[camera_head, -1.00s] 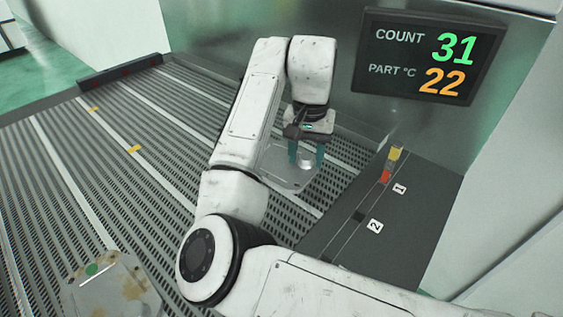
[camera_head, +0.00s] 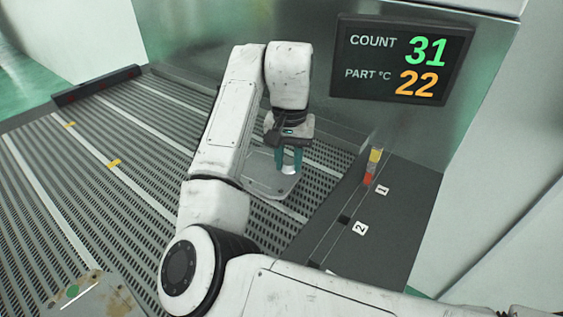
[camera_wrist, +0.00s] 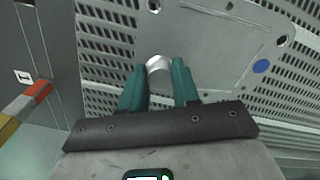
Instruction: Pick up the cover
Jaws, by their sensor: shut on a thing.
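The cover (camera_head: 262,184) is a flat grey metal plate with rounded corners, lying low over the slatted bed. In the wrist view the cover (camera_wrist: 210,35) shows holes, a blue dot and a round pale boss (camera_wrist: 158,65). My gripper (camera_head: 288,170) points down over the plate. Its two teal fingers are shut on the boss, one on each side, as the wrist view (camera_wrist: 158,78) also shows. I cannot tell whether the plate touches the bed. My arm hides part of it in the head view.
A stained plate with a green dot (camera_head: 88,296) lies at the lower left of the slatted bed (camera_head: 90,190). A dark ledge (camera_head: 385,235) with labels 1 and 2 and a red and yellow piece (camera_head: 371,165) is on the right. A display (camera_head: 400,62) reads COUNT 31, PART °C 22.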

